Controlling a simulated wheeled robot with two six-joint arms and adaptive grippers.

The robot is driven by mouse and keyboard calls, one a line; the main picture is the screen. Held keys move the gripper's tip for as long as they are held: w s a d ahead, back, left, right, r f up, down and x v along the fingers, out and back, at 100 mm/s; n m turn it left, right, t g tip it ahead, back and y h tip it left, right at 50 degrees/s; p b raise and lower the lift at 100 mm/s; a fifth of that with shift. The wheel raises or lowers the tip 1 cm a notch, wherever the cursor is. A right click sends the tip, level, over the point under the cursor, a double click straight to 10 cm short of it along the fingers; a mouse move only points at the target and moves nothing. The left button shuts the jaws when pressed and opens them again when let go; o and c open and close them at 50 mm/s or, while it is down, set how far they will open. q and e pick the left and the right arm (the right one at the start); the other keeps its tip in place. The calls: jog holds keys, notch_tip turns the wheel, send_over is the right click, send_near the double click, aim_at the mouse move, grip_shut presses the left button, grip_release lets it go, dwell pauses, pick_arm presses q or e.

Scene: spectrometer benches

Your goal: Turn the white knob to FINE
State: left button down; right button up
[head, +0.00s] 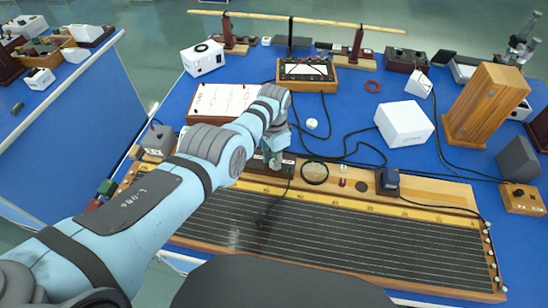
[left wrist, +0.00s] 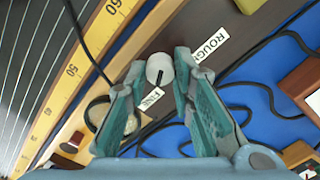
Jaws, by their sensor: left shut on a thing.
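The white knob (left wrist: 160,68) sits on a dark brown box (left wrist: 232,22) and shows between my fingertips in the left wrist view. A dark mark on the knob points down toward the FINE label (left wrist: 152,98). The ROUGH label (left wrist: 210,46) lies to the upper right, beyond the right finger. My left gripper (left wrist: 160,76) is shut on the knob, one finger on each side. In the head view my left gripper (head: 275,148) reaches down at the box behind the long wired board, and it largely hides the knob. My right gripper is not in view.
The long wired board (head: 330,235) lies in front on the blue bench. A round dial (head: 314,173) stands to the right of the gripper. Black cables (head: 345,158) run close behind. A white box (head: 403,124) and a wooden block (head: 484,104) stand farther right.

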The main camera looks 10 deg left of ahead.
pick_arm(q)
jog(key=shift+s+f, duration=0.1)
jog(key=shift+s, duration=0.05)
jog(key=c, duration=1.5)
grip_release()
jog(key=shift+o, duration=0.7)
jog(key=shift+w, duration=0.2)
notch_tip(320, 180, up, 12)
jog(key=shift+d, duration=0.1)
